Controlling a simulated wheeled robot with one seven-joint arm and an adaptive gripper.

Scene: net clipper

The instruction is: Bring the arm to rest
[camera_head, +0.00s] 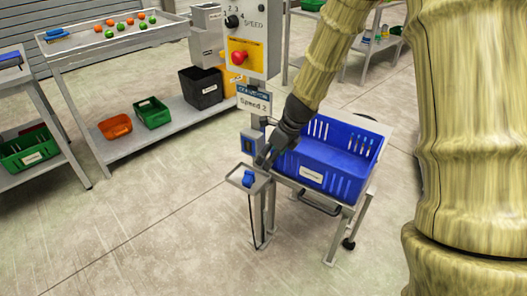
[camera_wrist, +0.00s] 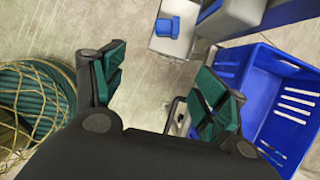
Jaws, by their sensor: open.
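My arm reaches down from the upper right in the head view, with my gripper (camera_head: 266,158) just above and right of a small tray on a post, beside a blue crate. In the wrist view my gripper (camera_wrist: 160,92) has its two green-padded fingers spread apart with nothing between them. Bare floor shows between the fingers. The tips look close to the blue crate's left side in the head view; I cannot tell whether they touch anything.
The blue crate (camera_head: 318,178) stands on a wheeled stand. A small tray (camera_head: 236,182) holds a blue object (camera_head: 248,179). A control panel (camera_head: 246,45) with a red button rises behind. A netted green bundle (camera_wrist: 35,100) lies left in the wrist view. Floor at front left is clear.

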